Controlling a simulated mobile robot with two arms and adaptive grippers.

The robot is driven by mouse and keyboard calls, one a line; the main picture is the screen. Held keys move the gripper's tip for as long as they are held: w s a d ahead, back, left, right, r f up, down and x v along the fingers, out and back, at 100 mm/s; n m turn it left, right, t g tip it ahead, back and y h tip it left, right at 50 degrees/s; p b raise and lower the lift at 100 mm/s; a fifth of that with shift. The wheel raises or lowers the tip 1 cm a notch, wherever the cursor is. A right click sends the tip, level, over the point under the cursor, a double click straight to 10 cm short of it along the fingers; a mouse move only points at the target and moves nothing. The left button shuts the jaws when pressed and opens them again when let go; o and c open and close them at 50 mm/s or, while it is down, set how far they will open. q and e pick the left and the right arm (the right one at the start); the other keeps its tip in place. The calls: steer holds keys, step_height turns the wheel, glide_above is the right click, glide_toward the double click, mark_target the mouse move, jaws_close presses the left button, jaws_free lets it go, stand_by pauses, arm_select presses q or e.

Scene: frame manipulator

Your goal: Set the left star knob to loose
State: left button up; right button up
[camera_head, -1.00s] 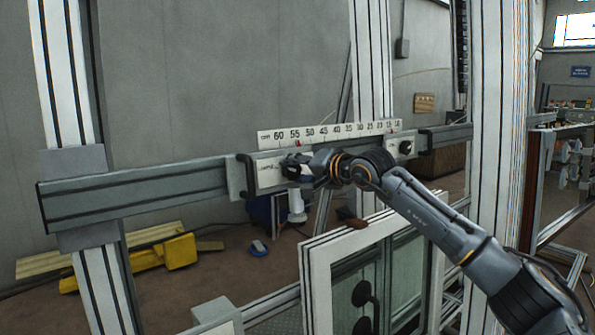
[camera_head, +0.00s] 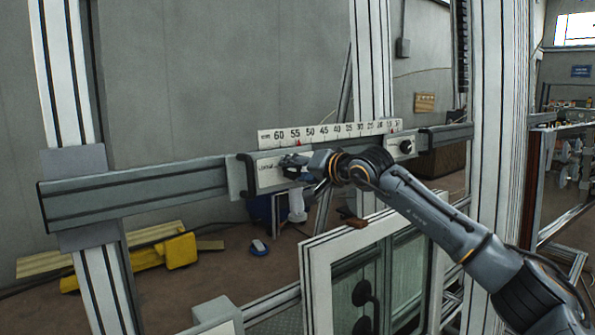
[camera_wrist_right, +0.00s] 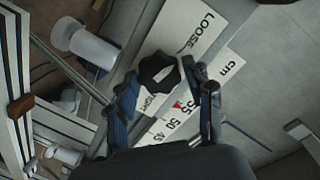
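The left star knob is black and lobed and shows in the right wrist view (camera_wrist_right: 158,72). It sits on a white label plate (camera_wrist_right: 190,35) reading LOOSE on one side and TIGHT on the other. My right gripper (camera_wrist_right: 165,78) has one finger on each side of the knob, close to its edges; whether both fingers press on it cannot be told. In the head view my right gripper (camera_head: 290,166) is at the plate and hides the knob. Its wrist is tilted against the rail's scale. My left gripper is not in view.
A grey rail (camera_head: 140,192) carries a scale (camera_head: 330,132) above the plate. A second black knob (camera_head: 406,147) is to the right. A white-framed glass door (camera_head: 315,270) stands below my right arm. A yellow object (camera_head: 180,250) lies on the floor at left.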

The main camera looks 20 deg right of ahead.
steer(key=shift+o, duration=0.9)
steer(key=shift+s, duration=0.15)
steer(key=v, duration=1.1)
steer(key=shift+s+d, duration=0.2)
steer(key=shift+s, duration=0.15)
steer(key=shift+r, duration=0.1)
